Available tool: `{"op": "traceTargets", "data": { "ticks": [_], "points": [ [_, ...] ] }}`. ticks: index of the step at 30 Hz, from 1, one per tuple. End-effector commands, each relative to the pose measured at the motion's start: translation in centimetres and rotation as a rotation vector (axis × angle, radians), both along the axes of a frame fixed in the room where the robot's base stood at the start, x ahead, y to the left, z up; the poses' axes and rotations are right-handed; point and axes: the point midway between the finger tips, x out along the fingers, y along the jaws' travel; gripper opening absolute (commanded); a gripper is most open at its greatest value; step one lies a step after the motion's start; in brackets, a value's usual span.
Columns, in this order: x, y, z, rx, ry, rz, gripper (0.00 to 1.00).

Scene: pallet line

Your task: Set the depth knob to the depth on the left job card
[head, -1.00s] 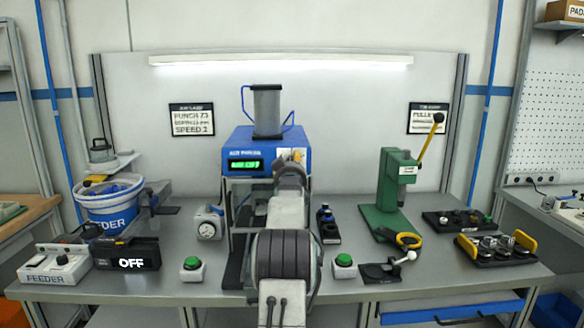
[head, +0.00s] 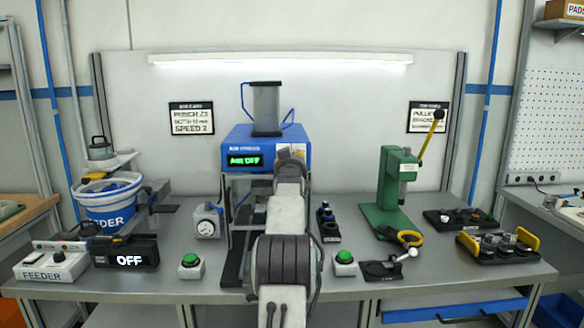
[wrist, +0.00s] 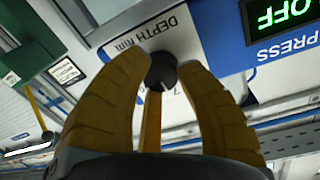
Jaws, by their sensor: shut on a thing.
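The depth knob (wrist: 161,71) is a small dark round knob on a white panel marked DEPTH in the wrist view. My gripper (wrist: 163,74) has its yellow-brown fingers closed on it from both sides. The knob's pointer and scale are not clearly visible. In the head view my arm hides the knob on the front of the blue press (head: 247,143). The left job card (head: 191,118) hangs on the back wall, with PUNCH, depth and SPEED 2 lines. Its depth number is too blurred to read surely.
The press display (head: 244,161) reads AIR OFF. A round dial gauge (head: 207,221) and a green button (head: 190,261) stand left of my arm. A green lever press (head: 393,195) stands to the right. The feeder bucket (head: 109,209) is at the far left.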

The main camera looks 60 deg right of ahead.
Motion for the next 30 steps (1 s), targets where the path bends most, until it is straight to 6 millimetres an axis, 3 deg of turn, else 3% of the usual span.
{"op": "traceTargets", "data": {
  "ticks": [1, 14, 15, 24, 30],
  "points": [
    [0.24, 0.01, -0.72, 0.027, -0.016, 0.003, 0.0],
    [0.35, 0.04, -0.85, 0.059, -0.058, 0.003, 0.0],
    [0.35, 0.04, -0.87, 0.059, -0.058, 0.003, 0.34],
    [0.25, 0.03, -0.52, 0.053, -0.06, 0.001, 0.59],
    [0.16, 0.03, -0.32, 0.048, -0.062, 0.0, 0.59]
  ]
}}
